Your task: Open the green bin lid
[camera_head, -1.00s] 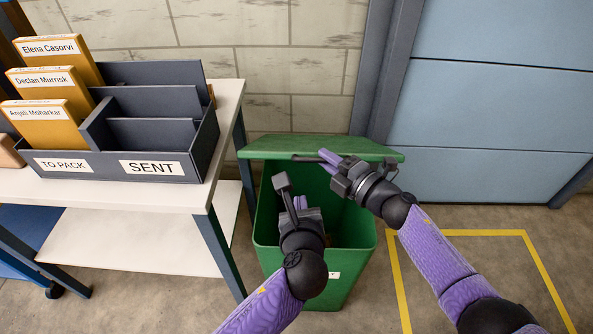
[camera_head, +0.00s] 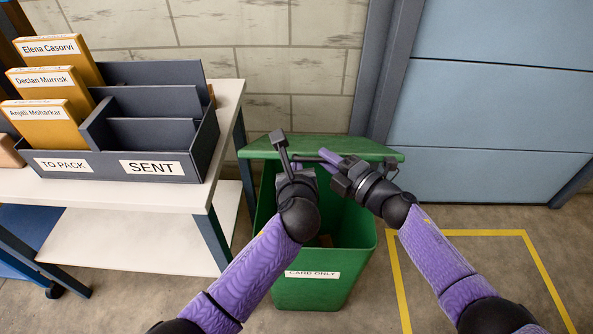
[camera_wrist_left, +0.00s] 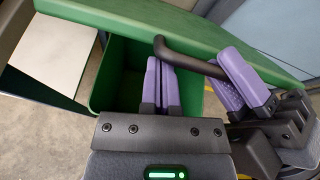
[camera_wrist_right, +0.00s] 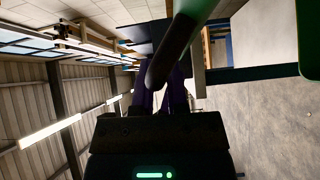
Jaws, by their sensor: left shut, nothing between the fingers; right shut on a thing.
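The green bin (camera_head: 312,293) stands on the floor with its opening showing. Its green lid (camera_head: 345,146) is raised at the back and seen nearly edge-on. My right gripper (camera_head: 335,160) is shut on the dark lid handle (camera_wrist_left: 190,57), which also crosses its fingers in the right wrist view (camera_wrist_right: 172,52). My left gripper (camera_head: 293,165) is shut and empty, above the bin opening near the lid. In the left wrist view its closed purple fingers (camera_wrist_left: 160,82) lie beside the handle, left of my right gripper's fingers (camera_wrist_left: 242,75). Whether they touch the lid is unclear.
A white table (camera_head: 215,165) with a dark file rack (camera_head: 190,165) stands to the left of the bin. Yellow folders (camera_head: 45,128) stand in the rack. A block wall and a dark post (camera_head: 385,75) are behind. Yellow-marked floor (camera_head: 470,237) lies clear on the right.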

